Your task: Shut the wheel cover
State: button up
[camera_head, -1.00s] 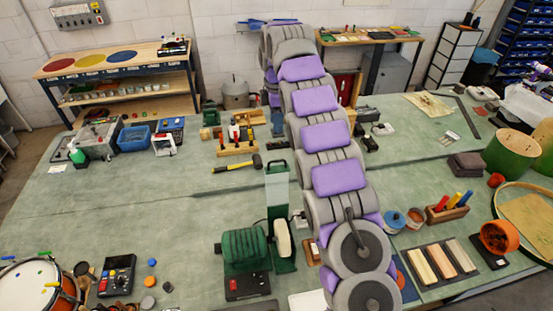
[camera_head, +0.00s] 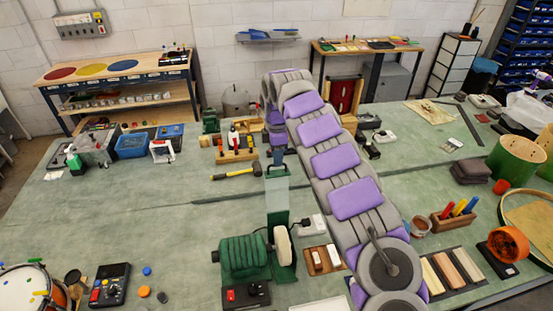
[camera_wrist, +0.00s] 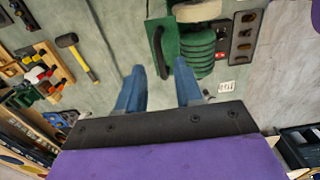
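The wheel cover (camera_head: 277,200) is a tall panel with a clear middle and a green frame. It stands raised at the back of the green bench grinder (camera_head: 243,257), above the pale wheel (camera_head: 284,246). In the wrist view, the cover's green end with a dark slot (camera_wrist: 162,40) shows beside the wheel (camera_wrist: 197,10) and the ribbed motor housing (camera_wrist: 198,50). My gripper (camera_wrist: 159,75) has its two blue fingers spread apart with nothing between them, pointing toward the cover's end. In the head view my arm ends just behind the cover's top; contact cannot be told.
A yellow-handled mallet (camera_head: 236,172) lies left of the cover, before a wooden tool rack (camera_head: 238,156). A white box (camera_head: 312,225) and a wooden block tray (camera_head: 322,260) stand right of the grinder.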

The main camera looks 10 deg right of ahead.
jog(key=shift+f, duration=0.95)
jog(key=shift+c, duration=0.4)
grip_shut()
dwell(0.4)
